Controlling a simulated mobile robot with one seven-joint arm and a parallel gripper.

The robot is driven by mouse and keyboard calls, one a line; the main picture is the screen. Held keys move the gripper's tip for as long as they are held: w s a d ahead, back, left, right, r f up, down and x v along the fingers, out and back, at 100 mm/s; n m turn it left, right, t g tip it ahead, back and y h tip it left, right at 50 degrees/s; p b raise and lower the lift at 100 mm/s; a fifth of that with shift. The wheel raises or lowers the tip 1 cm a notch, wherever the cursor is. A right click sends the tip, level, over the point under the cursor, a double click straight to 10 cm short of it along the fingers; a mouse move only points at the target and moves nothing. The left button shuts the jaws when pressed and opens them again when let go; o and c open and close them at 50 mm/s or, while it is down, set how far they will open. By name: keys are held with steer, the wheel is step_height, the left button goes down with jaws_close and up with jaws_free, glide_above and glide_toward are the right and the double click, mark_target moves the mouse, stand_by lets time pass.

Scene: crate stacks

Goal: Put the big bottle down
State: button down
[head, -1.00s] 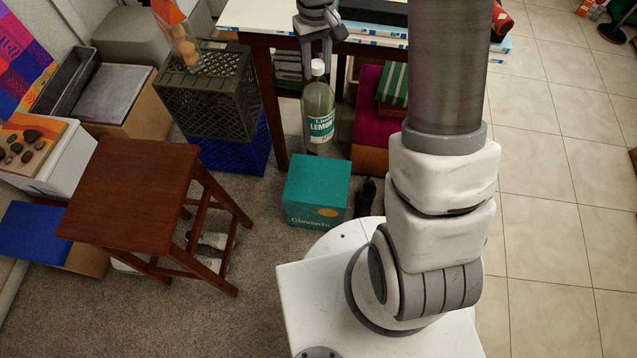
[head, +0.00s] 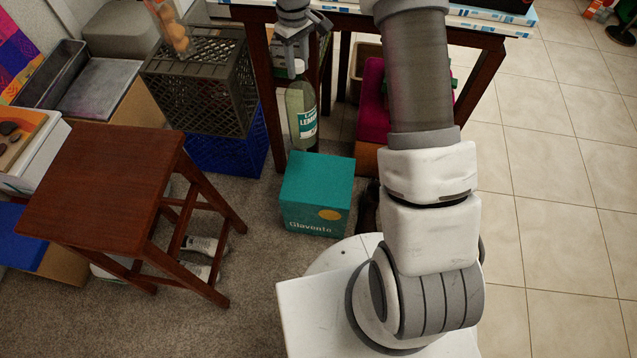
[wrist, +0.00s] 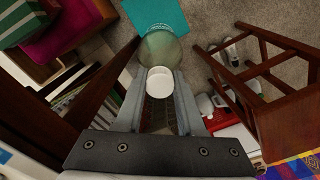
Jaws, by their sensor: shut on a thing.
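The big bottle (head: 301,112) is pale green with a white cap and a teal lemon label. It hangs upright from my gripper (head: 300,62), which is shut on its top. In the head view the bottle's lower end shows just behind the teal box (head: 317,195); I cannot tell whether it touches anything. In the wrist view the white cap (wrist: 160,82) sits between the two fingers, with the bottle body (wrist: 161,47) beyond and the teal box (wrist: 158,14) past it.
A brown wooden stool (head: 110,185) stands at left. A dark crate (head: 205,90) sits on a blue crate (head: 225,153) by the table leg (head: 262,95). The table edge is close to my gripper. Carpet between stool and teal box is clear.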

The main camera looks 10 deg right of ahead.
steer(key=w+f+n+b, duration=0.1)
steer(key=w+f+b, duration=0.1)
steer(key=f+b, duration=0.2)
steer(key=w+a+f+n+b, duration=0.1)
steer(key=w+f+b, duration=0.2)
steer(key=f, duration=0.3)
steer(key=shift+w+f+b, duration=0.15)
steer(key=shift+f+b, duration=0.2)
steer(key=shift+b, duration=0.15)
steer(key=s+d+f+b, duration=0.4)
steer(key=s+f+b, duration=0.1)
steer(key=s+f, duration=0.6)
steer(key=c, duration=0.5)
jaws_free()
steer(key=shift+d+f, duration=0.1)
steer(key=shift+f, duration=0.05)
